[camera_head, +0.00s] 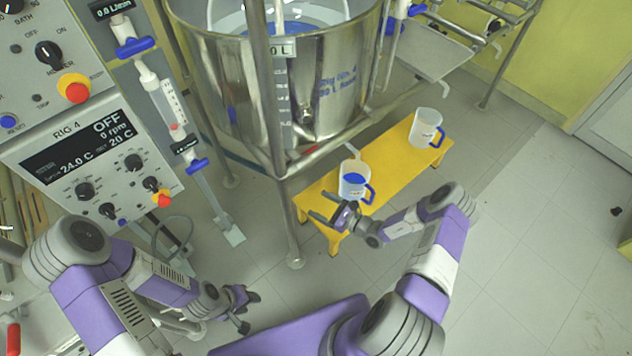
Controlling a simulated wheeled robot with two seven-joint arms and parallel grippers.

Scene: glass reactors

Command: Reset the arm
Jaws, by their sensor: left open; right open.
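My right gripper (328,213) is open at the near end of the yellow bench (384,176), just in front of a white jug (351,188) with a blue handle and blue contents. I cannot tell whether its fingers touch the jug. My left gripper (246,307) is open and empty, low over the floor at the lower left. My purple and grey arms come in from the lower left and lower right, both bent.
A large steel reactor vessel (338,95) stands in a metal frame behind the bench. A second white jug (425,128) stands at the bench's far end. A control panel (92,160) with knobs is at the left.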

